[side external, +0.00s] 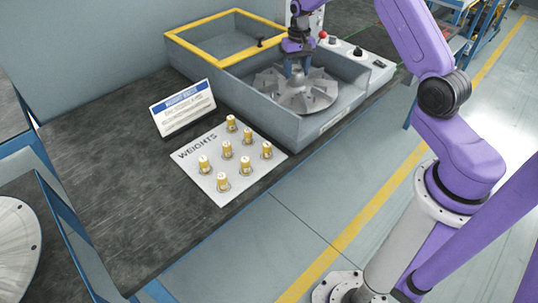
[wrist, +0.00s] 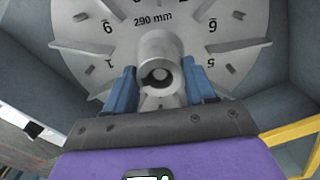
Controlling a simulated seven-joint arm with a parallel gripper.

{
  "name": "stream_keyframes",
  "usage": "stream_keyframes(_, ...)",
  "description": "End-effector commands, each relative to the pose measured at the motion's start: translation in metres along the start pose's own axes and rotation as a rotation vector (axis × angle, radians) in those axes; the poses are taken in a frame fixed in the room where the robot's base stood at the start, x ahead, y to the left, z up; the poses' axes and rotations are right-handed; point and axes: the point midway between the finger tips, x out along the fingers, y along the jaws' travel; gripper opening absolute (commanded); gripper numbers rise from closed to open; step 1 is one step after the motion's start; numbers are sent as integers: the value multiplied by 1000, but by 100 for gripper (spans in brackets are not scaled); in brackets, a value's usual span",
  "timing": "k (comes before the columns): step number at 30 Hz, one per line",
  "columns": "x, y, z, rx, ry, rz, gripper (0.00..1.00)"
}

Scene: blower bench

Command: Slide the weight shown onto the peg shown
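Several small gold-yellow weights (side external: 245,166) stand upright on a white board (side external: 188,156) marked WEIGHTS in the side view. No weight is singled out by a visible mark. The grey bladed wheel (side external: 308,101) lies in the open housing to the right. In the wrist view the wheel (wrist: 220,20) shows numbers, "290 mm" and a central grey hub (wrist: 160,50). I cannot make out a particular marked peg. My gripper (side external: 297,72) is above the wheel near its centre. In the wrist view my gripper (wrist: 160,80) has its blue fingers apart on either side of the hub, with no weight between them.
The grey housing (side external: 275,128) has raised walls around the wheel. A yellow-framed opening (side external: 205,36) adjoins it at the back left. A sign (side external: 183,108) stands behind the weight board. A control panel (side external: 357,58) runs along the right. The dark bench (side external: 110,185) is clear at the left.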

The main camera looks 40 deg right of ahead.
Motion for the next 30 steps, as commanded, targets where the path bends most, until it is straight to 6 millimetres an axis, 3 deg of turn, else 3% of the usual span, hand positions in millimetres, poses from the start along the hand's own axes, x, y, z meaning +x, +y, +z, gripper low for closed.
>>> stream_keyframes(7, -2, -1, -1, 82, 3, -1, 31)
stream_keyframes(23, -2, 0, -1, 667, 3, -1, 31)
stream_keyframes(24, -1, 0, -1, 658, 3, -1, 68)
stream_keyframes(25, -1, 0, -1, 656, 3, -1, 78)
stream_keyframes(26, -1, 0, -1, 655, 3, -1, 85)
stream_keyframes(30, -1, 0, -1, 653, 2, -1, 85)
